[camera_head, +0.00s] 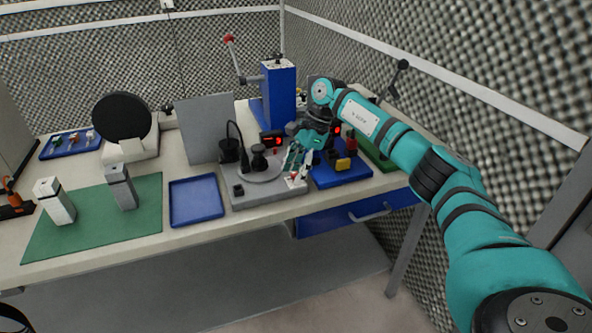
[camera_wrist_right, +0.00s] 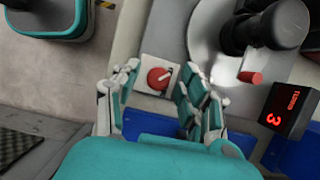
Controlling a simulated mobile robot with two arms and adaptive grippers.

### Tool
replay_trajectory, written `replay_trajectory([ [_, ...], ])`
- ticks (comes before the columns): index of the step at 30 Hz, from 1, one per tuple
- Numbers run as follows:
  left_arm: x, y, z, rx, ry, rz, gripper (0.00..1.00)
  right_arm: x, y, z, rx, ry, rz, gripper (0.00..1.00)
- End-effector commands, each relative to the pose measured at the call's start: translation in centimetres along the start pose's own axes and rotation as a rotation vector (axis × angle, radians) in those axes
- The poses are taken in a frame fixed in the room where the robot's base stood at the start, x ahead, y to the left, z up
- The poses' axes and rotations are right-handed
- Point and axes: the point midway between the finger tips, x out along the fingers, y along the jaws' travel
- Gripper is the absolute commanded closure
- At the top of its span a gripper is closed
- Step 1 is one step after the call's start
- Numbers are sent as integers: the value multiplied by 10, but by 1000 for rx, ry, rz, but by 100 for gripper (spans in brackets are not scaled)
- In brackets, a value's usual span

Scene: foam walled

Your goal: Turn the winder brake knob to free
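The winder brake knob, a red round knob (camera_wrist_right: 157,79) with a white pointer line, sits on a small white plate on the grey winder base (camera_head: 262,195). In the right wrist view its pointer slants to the upper right. My right gripper (camera_head: 296,172) is above this corner of the base. In the right wrist view my right gripper (camera_wrist_right: 158,92) is open, with one finger on each side of the knob and visible gaps between. The plate (camera_head: 294,181) is partly covered by the fingers in the head view. My left gripper is not in view.
A black spool post (camera_wrist_right: 272,25) and a small red peg (camera_wrist_right: 250,77) stand on the round plate beside the knob. A red-digit display (camera_wrist_right: 287,110) is close by. A blue tray (camera_head: 196,201) lies left of the base, a blue fixture (camera_head: 340,176) right.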

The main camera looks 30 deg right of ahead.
Motion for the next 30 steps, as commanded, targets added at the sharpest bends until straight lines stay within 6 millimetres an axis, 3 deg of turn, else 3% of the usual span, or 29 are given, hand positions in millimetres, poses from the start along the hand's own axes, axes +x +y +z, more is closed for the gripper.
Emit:
replay_trajectory([
  [11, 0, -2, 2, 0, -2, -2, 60, -6, 0, 0, 1, 0, 0, 52],
  [24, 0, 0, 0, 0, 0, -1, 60, -92, 0, 0, 1, -1, -1, 52],
  [30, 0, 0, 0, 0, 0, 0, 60, -115, 0, 0, 0, 0, 0, 52],
])
